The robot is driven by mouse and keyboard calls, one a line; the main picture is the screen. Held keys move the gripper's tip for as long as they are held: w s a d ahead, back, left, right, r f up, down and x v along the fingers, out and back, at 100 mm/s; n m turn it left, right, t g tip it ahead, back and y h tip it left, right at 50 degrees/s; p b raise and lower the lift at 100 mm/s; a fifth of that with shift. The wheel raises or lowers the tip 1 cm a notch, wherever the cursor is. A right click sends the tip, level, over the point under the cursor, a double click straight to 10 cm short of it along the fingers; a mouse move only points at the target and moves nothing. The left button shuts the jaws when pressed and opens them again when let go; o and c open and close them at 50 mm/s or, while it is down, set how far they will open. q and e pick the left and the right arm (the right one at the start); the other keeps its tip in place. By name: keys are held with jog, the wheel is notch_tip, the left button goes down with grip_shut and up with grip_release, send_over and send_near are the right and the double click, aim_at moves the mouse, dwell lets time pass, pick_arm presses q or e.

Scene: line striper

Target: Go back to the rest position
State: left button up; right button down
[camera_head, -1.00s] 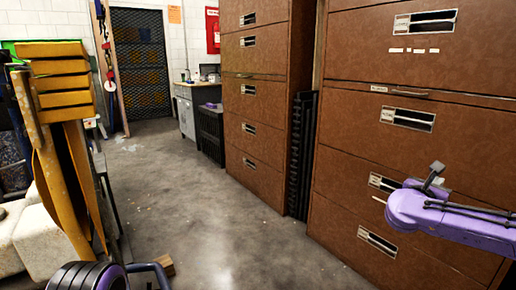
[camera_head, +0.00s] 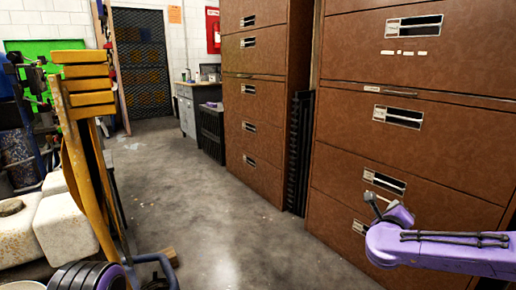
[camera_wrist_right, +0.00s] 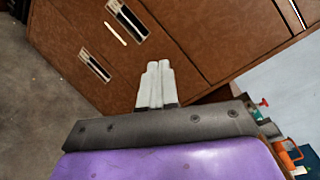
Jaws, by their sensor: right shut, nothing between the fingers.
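My right arm, purple with black cables, comes in from the right edge of the head view. Its gripper (camera_head: 372,203) is small there, in front of the brown drawer cabinets. In the right wrist view the two pale grey fingers (camera_wrist_right: 159,68) lie side by side, shut and empty. They point toward the brown drawer fronts, and nothing is held. My left gripper is in neither view.
Tall brown drawer cabinets (camera_head: 420,130) line the right side, close to my right arm. Open grey floor (camera_head: 190,200) runs between toward a dark mesh door (camera_head: 140,62).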

jog(key=s+a+f+n+g+y+p, duration=0.2)
jog(key=s+a+f+n+y+p, duration=0.1)
jog(key=s+a+f+n+p, duration=0.35)
jog(key=s+a+f+n+g+y+p, duration=0.1)
jog(key=s+a+f+n+y+p, duration=0.3)
jog(key=s+f+n, duration=0.45)
jog(key=s+d+n+g+p, duration=0.1)
jog(key=s+n+g+p, duration=0.2)
jog(key=s, duration=1.1)
jog(key=s+d+f+n+g+p, duration=0.1)
jog(key=s+n+g+p, duration=0.3)
jog(key=s, duration=1)
jog(key=n+p, duration=0.3)
jog(key=p, duration=0.1)
jog(key=shift+s+d+f+n+g+p, duration=0.15)
jog(key=shift+d+f+n+g+p, duration=0.15)
jog(key=shift+d+n+p, duration=0.1)
